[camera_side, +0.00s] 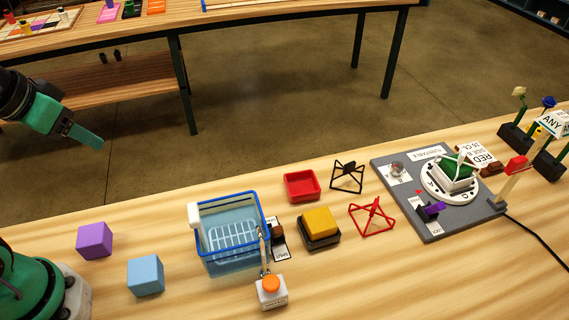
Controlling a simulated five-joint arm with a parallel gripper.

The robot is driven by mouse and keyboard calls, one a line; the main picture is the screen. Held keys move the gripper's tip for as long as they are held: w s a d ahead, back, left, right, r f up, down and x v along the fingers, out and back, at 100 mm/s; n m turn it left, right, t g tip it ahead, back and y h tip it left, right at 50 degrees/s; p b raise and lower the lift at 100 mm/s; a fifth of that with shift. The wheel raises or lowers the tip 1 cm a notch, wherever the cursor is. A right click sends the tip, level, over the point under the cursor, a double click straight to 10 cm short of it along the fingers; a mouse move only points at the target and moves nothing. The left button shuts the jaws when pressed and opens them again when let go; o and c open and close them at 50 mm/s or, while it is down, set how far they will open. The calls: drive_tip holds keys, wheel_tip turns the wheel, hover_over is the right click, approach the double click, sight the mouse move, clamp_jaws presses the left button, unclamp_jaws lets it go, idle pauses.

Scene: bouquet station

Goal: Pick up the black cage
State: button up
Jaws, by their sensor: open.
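The black cage (347,177) is a thin open wire frame with a small dark top. It stands on the wooden table right of the middle, between a red tray and the grey turntable board. My gripper (88,138) is at the far left, raised above the table's back edge. It is open and holds nothing that I can see. It is well apart from the cage, far to its left.
A red cage (372,216) stands just in front of the black one. A red tray (302,186), a yellow block (319,221) and a blue basket (228,265) are to the left. The turntable board (440,228) is to the right. Purple (94,241) and light blue (145,275) cubes sit left.

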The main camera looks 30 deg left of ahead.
drive_tip(key=w+d+r+n, duration=0.1)
drive_tip(key=w+d+r, duration=0.1)
drive_tip(key=w, duration=0.3)
drive_tip(key=w+d+r+n+g, duration=0.1)
drive_tip(key=w+d+r, duration=0.1)
drive_tip(key=w+r, duration=0.15)
drive_tip(key=w+d+r+n, duration=0.1)
drive_tip(key=w+d, duration=0.1)
drive_tip(key=w, duration=0.3)
drive_tip(key=n+g, duration=0.3)
drive_tip(key=n, duration=0.4)
hover_over(348, 172)
drive_tip(key=a, duration=0.1)
wheel_tip(348, 172, down, 22)
drive_tip(key=shift+w+h, duration=0.3)
drive_tip(key=shift+h, duration=0.1)
drive_tip(key=shift+f, duration=0.15)
drive_tip(key=shift+d+f, duration=0.15)
drive_tip(key=shift+f, duration=1.1)
drive_tip(key=shift+d+f, duration=0.15)
drive_tip(key=shift+f, duration=1.1)
